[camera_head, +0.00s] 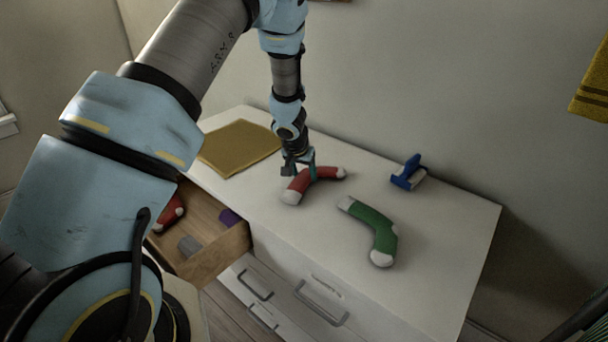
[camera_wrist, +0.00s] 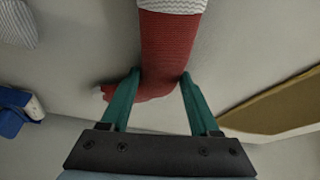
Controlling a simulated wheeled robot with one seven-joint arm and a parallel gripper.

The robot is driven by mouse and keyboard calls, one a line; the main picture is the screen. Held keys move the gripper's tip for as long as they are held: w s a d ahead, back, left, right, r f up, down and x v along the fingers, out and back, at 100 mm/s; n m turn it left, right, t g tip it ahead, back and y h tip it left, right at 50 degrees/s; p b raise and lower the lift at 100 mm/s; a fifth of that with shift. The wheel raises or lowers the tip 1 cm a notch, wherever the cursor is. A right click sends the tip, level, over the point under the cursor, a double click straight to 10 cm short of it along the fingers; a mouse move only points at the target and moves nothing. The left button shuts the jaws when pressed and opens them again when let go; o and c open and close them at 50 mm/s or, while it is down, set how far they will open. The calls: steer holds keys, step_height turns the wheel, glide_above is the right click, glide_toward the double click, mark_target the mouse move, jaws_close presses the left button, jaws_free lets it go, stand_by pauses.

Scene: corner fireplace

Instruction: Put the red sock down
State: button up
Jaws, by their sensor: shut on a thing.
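The red sock (camera_head: 304,184), with white toe and cuff, is at the white dresser top (camera_head: 268,206) in the head view. My gripper (camera_head: 299,171) is over its middle. In the wrist view the red sock (camera_wrist: 166,50) passes between the two green fingers of my gripper (camera_wrist: 158,88), which are shut on it. The sock appears to be at or just above the surface; I cannot tell whether it bears its weight there.
A green sock (camera_head: 375,228) lies to the right on the dresser top. A blue clip-like object (camera_head: 408,173) stands behind it. A mustard cloth (camera_head: 240,147) lies at the left. An open drawer (camera_head: 237,243) holds another red sock (camera_head: 172,212) and small items.

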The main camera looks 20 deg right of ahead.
steer(key=shift+f, duration=0.1)
steer(key=o, duration=1.4)
steer(key=shift+o, duration=0.2)
steer(key=p+v, duration=0.2)
steer(key=v, duration=1)
steer(key=s+a+r+n, duration=0.1)
steer(key=a+r+n, duration=0.1)
steer(key=a, duration=0.5)
steer(key=s+a+r+n+y, duration=0.1)
steer(key=a+r, duration=0.3)
steer(key=a, duration=0.4)
steer(key=s+a+r+n+g, duration=0.1)
steer(key=s+a+r+n, duration=0.1)
steer(key=a, duration=0.5)
steer(key=shift+s+a+r+n, duration=0.3)
steer(key=shift+s+a+r, duration=0.1)
steer(key=shift+s+r, duration=0.3)
steer(key=shift+o, duration=0.6)
steer(key=s+a+r+n+y, duration=0.1)
steer(key=s+a+n+y, duration=0.1)
steer(key=s+a, duration=0.3)
steer(key=a, duration=0.4)
steer(key=shift+s+a+r+g, duration=0.2)
steer(key=shift+s+r+g, duration=0.1)
steer(key=shift+s+r, duration=0.1)
